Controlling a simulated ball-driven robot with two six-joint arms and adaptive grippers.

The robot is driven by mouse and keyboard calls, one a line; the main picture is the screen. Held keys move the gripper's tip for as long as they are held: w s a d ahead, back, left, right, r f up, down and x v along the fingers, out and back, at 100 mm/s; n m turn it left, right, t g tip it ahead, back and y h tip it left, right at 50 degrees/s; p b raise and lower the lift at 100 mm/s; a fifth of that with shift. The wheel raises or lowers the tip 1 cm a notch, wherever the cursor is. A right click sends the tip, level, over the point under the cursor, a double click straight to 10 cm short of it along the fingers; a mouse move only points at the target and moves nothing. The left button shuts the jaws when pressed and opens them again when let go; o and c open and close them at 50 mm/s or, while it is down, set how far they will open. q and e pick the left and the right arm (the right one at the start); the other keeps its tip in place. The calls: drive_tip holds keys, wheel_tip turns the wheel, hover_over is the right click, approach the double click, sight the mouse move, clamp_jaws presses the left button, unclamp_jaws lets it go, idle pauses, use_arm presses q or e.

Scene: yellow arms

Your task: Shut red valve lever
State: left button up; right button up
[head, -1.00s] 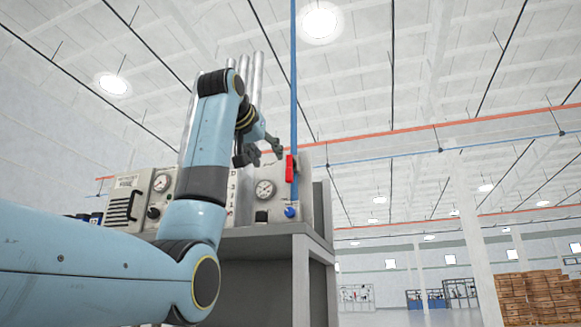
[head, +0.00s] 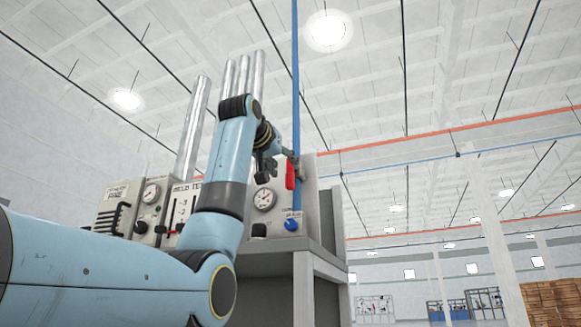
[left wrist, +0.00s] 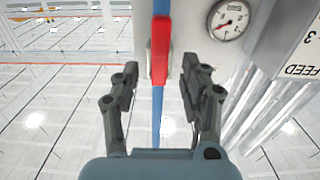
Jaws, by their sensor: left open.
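The red valve lever (head: 290,175) is upright against the blue vertical pipe (head: 295,80), beside the round gauge on the panel. In the left wrist view the red lever (left wrist: 160,50) lies along the pipe, with one end between the fingers. My left gripper (head: 281,165) is open and empty, just left of the lever in the head view. In the left wrist view its two dark fingers (left wrist: 160,70) stand either side of the lever, with gaps. I cannot tell how far in depth they reach around it. My right gripper is not in view.
The panel has a gauge (head: 263,199) and a blue knob (head: 291,224) below the lever. It stands on a grey bench (head: 305,262). Metal tubes (head: 193,130) rise behind my left arm. Open hall lies to the right, with stacked boxes (head: 550,302).

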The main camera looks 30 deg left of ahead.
sight(290, 172)
use_arm(q)
drive_tip(key=p+x, duration=0.1)
drive_tip(key=x, duration=0.2)
drive_tip(key=shift+w+a, duration=0.1)
drive_tip(key=shift+w, duration=0.3)
drive_tip(key=shift+p+x, duration=0.55)
drive_tip(key=shift+x, duration=0.25)
drive_tip(key=shift+f, duration=0.1)
drive_tip(key=shift+w, duration=0.1)
drive_tip(key=c, duration=0.5)
clamp_jaws()
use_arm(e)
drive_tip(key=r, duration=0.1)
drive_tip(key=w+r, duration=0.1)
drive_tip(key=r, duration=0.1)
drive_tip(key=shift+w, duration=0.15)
